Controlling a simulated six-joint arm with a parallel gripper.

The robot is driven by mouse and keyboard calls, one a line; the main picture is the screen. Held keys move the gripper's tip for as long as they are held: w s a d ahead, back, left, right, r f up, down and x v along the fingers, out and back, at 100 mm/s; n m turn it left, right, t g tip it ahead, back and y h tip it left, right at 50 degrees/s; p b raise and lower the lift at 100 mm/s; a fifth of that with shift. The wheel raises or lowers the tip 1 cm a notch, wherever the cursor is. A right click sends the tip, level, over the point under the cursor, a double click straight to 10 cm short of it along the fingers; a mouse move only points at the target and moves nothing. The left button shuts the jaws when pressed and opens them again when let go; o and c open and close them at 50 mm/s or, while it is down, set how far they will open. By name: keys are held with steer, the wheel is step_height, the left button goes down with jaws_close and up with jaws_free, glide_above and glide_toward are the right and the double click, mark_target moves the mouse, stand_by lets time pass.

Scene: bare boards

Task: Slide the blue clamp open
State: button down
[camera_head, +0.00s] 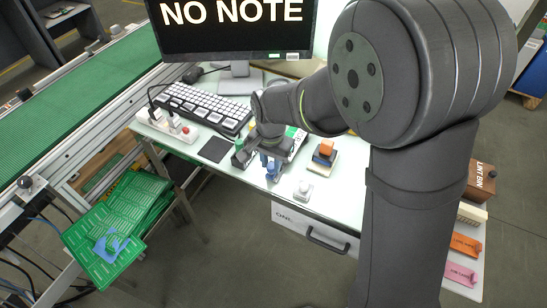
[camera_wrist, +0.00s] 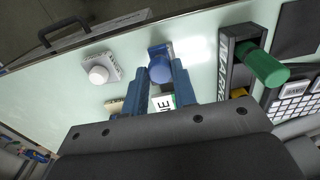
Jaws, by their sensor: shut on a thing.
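The blue clamp (camera_head: 273,176) stands near the front edge of the white bench, and my gripper (camera_head: 269,158) is over it. In the wrist view its round blue knob (camera_wrist: 160,68) sits between the two blue fingers of my gripper (camera_wrist: 161,78). The fingers are shut on the knob. Part of the clamp's base shows beyond the knob, and the rest is hidden by the fingers. How far the clamp is slid cannot be told.
A dark fixture with a green cylinder (camera_wrist: 264,67) stands right of the clamp in the wrist view. A white block with a round button (camera_wrist: 99,74) lies to the left. The keyboard (camera_head: 207,106) and monitor (camera_head: 236,28) are behind. An orange-topped block (camera_head: 325,152) stands nearby.

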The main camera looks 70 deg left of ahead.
mark_target(271, 166)
steer(key=shift+s+d, duration=0.1)
steer(key=shift+d, duration=0.05)
steer(key=c, duration=1.2)
jaws_free()
steer(key=shift+o, duration=0.2)
step_height(271, 166, up, 18)
steer(key=shift+f, duration=0.25)
step_height(271, 166, down, 17)
steer(key=shift+f, duration=0.3)
steer(key=shift+w+a, duration=0.3)
